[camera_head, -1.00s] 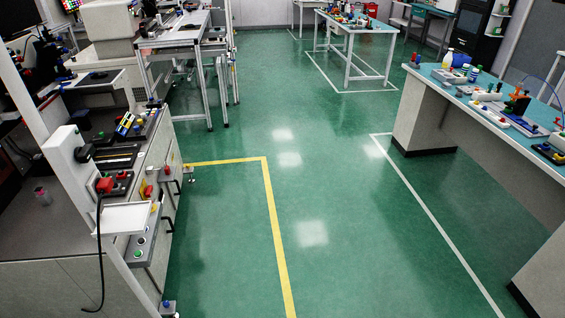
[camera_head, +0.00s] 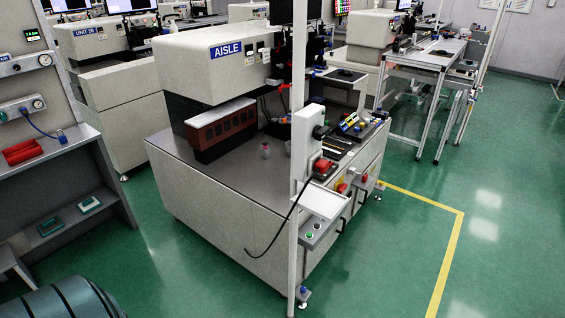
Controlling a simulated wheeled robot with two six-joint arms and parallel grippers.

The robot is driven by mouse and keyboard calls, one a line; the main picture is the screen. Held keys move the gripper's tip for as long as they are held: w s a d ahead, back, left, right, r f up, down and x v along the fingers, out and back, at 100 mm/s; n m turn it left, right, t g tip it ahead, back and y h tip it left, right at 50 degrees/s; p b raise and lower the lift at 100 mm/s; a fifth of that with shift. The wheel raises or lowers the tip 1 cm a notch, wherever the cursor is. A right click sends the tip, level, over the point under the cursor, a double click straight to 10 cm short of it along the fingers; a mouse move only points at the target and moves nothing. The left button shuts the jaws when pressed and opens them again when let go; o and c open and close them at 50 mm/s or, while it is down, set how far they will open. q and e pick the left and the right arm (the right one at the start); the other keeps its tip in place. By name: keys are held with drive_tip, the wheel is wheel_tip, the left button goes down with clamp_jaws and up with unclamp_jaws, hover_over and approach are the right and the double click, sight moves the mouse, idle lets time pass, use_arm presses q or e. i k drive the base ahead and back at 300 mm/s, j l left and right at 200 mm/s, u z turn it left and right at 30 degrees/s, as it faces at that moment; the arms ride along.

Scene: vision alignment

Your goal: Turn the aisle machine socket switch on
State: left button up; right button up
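The aisle machine (camera_head: 175,68), a light grey unit with a blue AISLE sign (camera_head: 226,49), stands in the middle of the view. A white upright box (camera_head: 308,122) at its near right corner has a black plug-like part (camera_head: 321,132) on its right side. This looks like the socket, but its switch and on/off state are too small to tell. Neither of my grippers is in view.
A thin white post (camera_head: 296,218) rises in front of the machine's corner. Open green floor (camera_head: 390,250) with a yellow line (camera_head: 450,243) lies to the right. A workbench (camera_head: 62,150) stands at left, with a dark green rounded object (camera_head: 70,302) below.

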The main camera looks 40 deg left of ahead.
sight(320, 133)
drive_tip(key=u, duration=0.95)
